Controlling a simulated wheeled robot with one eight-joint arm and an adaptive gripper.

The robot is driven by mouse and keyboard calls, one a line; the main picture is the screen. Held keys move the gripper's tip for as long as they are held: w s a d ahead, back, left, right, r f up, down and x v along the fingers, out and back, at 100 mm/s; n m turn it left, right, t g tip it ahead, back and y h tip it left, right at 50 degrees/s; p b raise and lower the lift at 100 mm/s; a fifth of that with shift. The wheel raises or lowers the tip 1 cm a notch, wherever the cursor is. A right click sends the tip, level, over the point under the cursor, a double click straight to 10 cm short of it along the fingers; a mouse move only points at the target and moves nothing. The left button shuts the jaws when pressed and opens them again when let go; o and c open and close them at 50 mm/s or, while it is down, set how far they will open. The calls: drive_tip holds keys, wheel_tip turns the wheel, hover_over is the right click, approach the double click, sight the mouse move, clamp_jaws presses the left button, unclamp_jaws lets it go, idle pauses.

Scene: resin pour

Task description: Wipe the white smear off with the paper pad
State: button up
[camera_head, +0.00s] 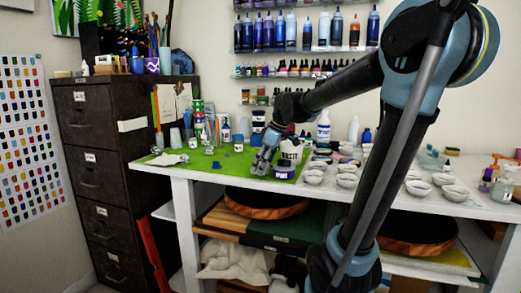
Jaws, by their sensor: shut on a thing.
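My gripper (260,167) is low over the right part of the green mat (215,172) on the white worktable. It is shut, just left of a white-labelled tub (290,150). What it holds is small and mostly hidden by the fingers; I take it for the paper pad, but cannot make out its shape. A crumpled whitish patch (163,160) lies at the left end of the mat, well apart from my gripper. I cannot tell whether this patch is the smear or loose paper.
A blue-and-white jar (284,172) stands at the mat's front right, close to my gripper. Bottles and brush cups line the back. Several white bowls (347,181) stand to the right. A dark filing cabinet (90,150) adjoins the table's left end. The mat's front left is mostly clear.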

drive_tip(key=shift+s+a+r, duration=0.1)
drive_tip(key=shift+a+r, duration=0.3)
drive_tip(key=shift+r, duration=0.35)
drive_tip(key=shift+a+r, duration=0.15)
drive_tip(key=shift+r, duration=2.55)
